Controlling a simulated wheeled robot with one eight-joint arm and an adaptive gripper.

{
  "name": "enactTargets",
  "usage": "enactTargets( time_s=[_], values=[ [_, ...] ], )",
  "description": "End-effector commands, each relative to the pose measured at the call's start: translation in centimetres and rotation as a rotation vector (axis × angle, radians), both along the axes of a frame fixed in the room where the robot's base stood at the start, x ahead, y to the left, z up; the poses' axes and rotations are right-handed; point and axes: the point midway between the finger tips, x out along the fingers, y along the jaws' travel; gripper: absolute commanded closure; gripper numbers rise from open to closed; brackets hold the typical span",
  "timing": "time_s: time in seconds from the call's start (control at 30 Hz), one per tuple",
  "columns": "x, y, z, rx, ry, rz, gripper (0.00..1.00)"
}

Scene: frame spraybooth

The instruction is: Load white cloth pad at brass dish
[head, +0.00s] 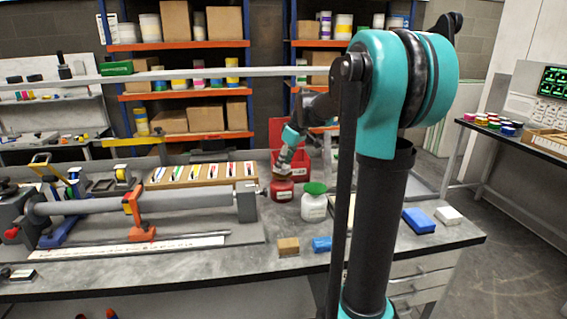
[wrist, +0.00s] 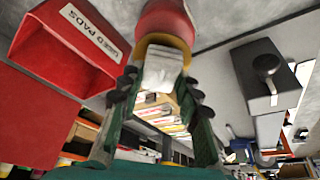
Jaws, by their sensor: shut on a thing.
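My gripper (head: 283,168) points down over a red can (head: 282,192) on the bench. In the wrist view my gripper (wrist: 160,82) is shut on the white cloth pad (wrist: 162,66), which shows as a pale block between the fingertips. A yellow brass dish (wrist: 166,41) lies right beyond the pad, on top of the red can (wrist: 167,14). The pad is at the dish; I cannot tell whether it is pressed down on it. In the head view the pad is hidden.
A red used-pads bin (wrist: 65,45) stands close beside the can. A green-lidded white jar (head: 314,207) is just right of it. Brown (head: 288,246) and blue (head: 322,244) blocks lie near the front edge. A long clamped tube (head: 180,203) fills the left.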

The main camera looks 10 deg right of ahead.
Motion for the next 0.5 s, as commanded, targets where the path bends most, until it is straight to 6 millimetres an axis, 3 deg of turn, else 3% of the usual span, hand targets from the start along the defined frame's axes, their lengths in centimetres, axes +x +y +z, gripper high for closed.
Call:
enactTargets(
  time_s=[0.5],
  values=[
    [0.01,0.0,-0.55,0.0,0.0,0.0,0.9]
  ],
)
